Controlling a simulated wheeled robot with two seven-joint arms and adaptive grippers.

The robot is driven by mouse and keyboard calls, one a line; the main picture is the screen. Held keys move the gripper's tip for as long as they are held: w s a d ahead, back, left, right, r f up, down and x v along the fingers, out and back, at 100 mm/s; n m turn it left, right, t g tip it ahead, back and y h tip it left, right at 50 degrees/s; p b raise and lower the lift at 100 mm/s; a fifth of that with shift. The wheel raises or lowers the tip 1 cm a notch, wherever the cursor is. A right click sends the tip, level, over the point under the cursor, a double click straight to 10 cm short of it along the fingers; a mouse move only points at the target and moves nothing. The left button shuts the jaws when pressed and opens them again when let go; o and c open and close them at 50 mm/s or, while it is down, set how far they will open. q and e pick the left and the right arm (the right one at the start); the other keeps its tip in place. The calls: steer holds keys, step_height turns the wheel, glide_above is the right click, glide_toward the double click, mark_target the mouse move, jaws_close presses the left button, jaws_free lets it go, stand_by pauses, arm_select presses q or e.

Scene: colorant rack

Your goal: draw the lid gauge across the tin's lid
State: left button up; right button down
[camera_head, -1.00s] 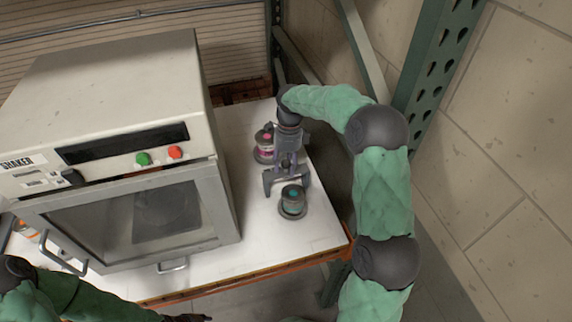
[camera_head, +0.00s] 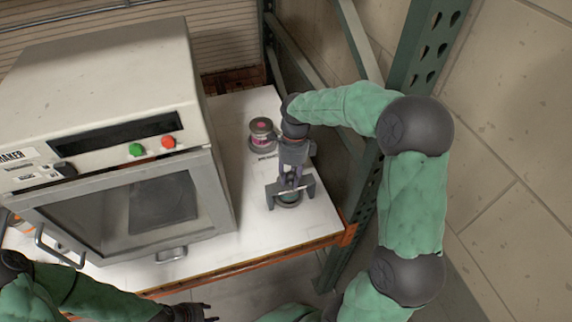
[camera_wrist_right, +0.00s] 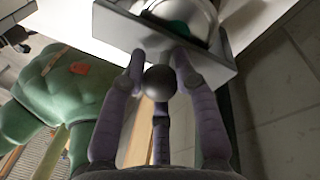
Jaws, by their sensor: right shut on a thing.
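The tin with a teal lid (camera_head: 290,197) stands on the white table near its front right. My right gripper (camera_head: 292,178) is shut on the dark ball knob (camera_wrist_right: 159,82) of the lid gauge, a grey bar (camera_head: 272,194) with a downturned end on each side. The bar lies over the tin and hides part of its lid. In the right wrist view the bar (camera_wrist_right: 112,30) covers part of the tin (camera_wrist_right: 185,12); I cannot tell whether they touch. My left gripper (camera_head: 208,312) is at the bottom edge, empty, its fingers apart.
A second tin with a pink label (camera_head: 262,128) stands behind on the table. The big shaker (camera_head: 110,75) fills the table's left. The orange front edge (camera_head: 250,264) and a green rack post (camera_head: 425,50) bound the space.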

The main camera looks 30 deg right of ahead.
steer(key=shift+s+a, duration=0.2)
steer(key=shift+s, duration=0.7)
steer(key=c, duration=0.9)
jaws_free()
steer(key=r, duration=0.4)
steer(key=w+d+r, duration=0.1)
steer(key=r, duration=0.6)
steer(key=shift+w+d+r, duration=0.3)
steer(key=shift+d+r, duration=0.05)
steer(key=shift+r, duration=0.05)
